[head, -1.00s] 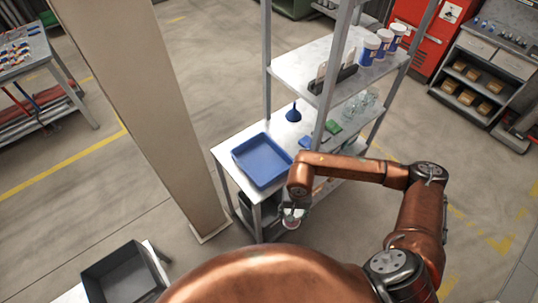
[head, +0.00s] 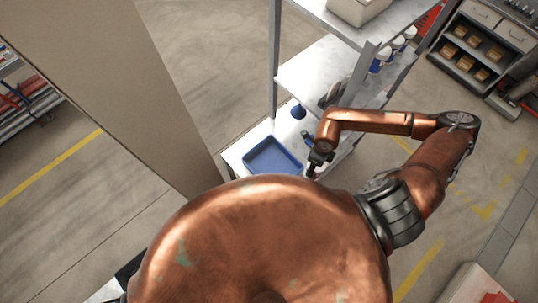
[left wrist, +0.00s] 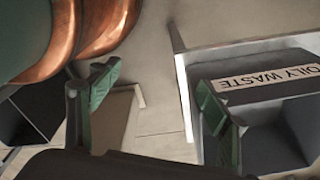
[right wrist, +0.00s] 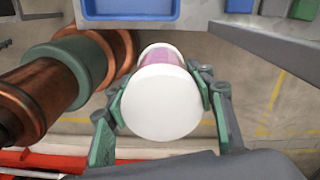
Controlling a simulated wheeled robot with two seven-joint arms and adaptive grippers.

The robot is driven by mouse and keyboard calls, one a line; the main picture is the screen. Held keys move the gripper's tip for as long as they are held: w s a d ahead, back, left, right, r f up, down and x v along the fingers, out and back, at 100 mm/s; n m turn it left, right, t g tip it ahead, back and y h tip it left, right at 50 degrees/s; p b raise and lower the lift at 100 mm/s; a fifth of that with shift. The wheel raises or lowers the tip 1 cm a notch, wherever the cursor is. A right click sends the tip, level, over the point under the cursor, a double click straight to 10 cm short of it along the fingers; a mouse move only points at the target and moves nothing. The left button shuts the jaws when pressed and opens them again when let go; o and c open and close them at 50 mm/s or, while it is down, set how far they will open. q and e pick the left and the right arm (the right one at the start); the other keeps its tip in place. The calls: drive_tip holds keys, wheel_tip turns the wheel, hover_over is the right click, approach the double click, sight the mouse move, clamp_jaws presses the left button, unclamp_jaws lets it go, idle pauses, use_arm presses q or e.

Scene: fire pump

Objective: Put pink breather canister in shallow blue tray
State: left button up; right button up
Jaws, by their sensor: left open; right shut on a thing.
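The pink breather canister (right wrist: 166,95), with a white round end and a pink band, is between the fingers of my right gripper (right wrist: 162,108), which is shut on it. In the head view my right gripper (head: 313,170) is just right of the shallow blue tray (head: 262,165), and the canister is hardly visible there. The tray lies on the shelf unit's low grey surface; its edge also shows at the top of the right wrist view (right wrist: 130,14), beyond the canister. My left gripper (left wrist: 150,105) is open and empty, facing a dark bin (left wrist: 255,100) labelled OILY WASTE.
A shelf unit (head: 318,72) rises behind the tray, with a blue funnel (head: 298,112) and white-and-blue tubs (head: 380,62). Its upright stands close to my right arm. A beige pillar (head: 110,80) stands at the left. Open floor lies to the right.

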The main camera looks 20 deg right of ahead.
use_arm(q)
drive_tip(key=shift+f+b, duration=0.3)
drive_tip(key=shift+b, duration=0.1)
use_arm(e)
drive_tip(key=w+a+f, duration=0.9)
drive_tip(key=a+f, duration=0.1)
drive_tip(key=f, duration=0.2)
drive_tip(key=shift+w+f, duration=0.25)
drive_tip(key=shift+f, duration=0.15)
use_arm(q)
drive_tip(key=shift+s, duration=0.1)
use_arm(e)
drive_tip(key=shift+a, duration=0.1)
use_arm(q)
drive_tip(key=shift+f+b, duration=0.65)
use_arm(e)
drive_tip(key=shift+f, duration=0.6)
drive_tip(key=o, duration=1.5)
use_arm(q)
drive_tip(key=shift+r, duration=0.15)
use_arm(e)
drive_tip(key=shift+o, duration=0.2)
drive_tip(key=shift+r, duration=0.15)
